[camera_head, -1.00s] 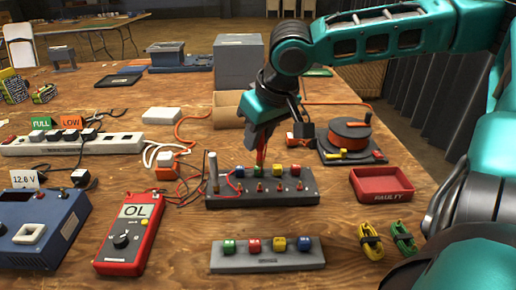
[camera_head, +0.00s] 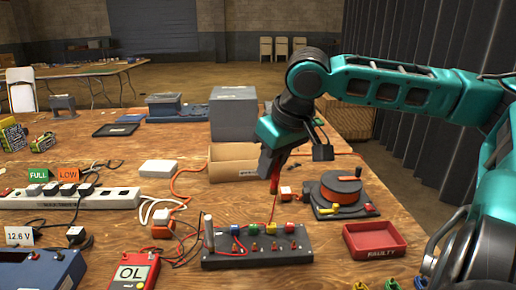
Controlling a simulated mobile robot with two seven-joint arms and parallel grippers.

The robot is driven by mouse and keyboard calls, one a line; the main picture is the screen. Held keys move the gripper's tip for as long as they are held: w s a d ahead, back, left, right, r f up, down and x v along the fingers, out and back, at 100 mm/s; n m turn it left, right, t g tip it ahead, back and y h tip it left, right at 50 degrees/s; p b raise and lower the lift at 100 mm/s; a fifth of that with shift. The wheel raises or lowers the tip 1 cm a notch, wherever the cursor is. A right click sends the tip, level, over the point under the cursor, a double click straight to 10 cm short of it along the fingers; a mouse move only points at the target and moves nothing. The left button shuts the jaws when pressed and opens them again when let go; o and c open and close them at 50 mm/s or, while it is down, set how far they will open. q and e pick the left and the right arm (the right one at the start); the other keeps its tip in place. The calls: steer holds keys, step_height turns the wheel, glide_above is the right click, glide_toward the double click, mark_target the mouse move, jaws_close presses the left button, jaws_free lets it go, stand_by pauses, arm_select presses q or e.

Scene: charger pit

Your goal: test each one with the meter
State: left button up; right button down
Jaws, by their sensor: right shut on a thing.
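The red meter (camera_head: 134,273) reads "OL" at the bottom edge, its lower part cut off. My right gripper (camera_head: 271,172) is shut on a red probe (camera_head: 275,184), with a red lead hanging below it. The gripper is in the air in front of the cardboard box and beyond the grey test block, apart from it. The test block (camera_head: 225,262) carries a row of coloured caps (camera_head: 263,229) with small red-topped pieces in front. An upright grey rod (camera_head: 209,233) stands at its left end. My left gripper is not in view.
The red "FAULTY" tray (camera_head: 375,253) and an orange cable reel (camera_head: 345,193) stand to the right. The open cardboard box (camera_head: 230,170) is behind the gripper. FULL (camera_head: 38,175) and LOW (camera_head: 69,175) signs stand on the left by a power strip (camera_head: 110,199).

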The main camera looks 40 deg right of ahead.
mark_target(275, 188)
steer(key=f, duration=0.4)
steer(key=shift+s+f+b, duration=0.3)
steer(key=shift+s+f, duration=0.05)
steer(key=shift+s, duration=0.05)
steer(key=shift+a+f, duration=0.1)
steer(key=shift+f, duration=0.65)
step_height(275, 188, down, 5)
steer(key=b, duration=0.5)
steer(key=shift+b, duration=0.4)
steer(key=shift+f, duration=0.5)
steer(key=shift+p, duration=0.45)
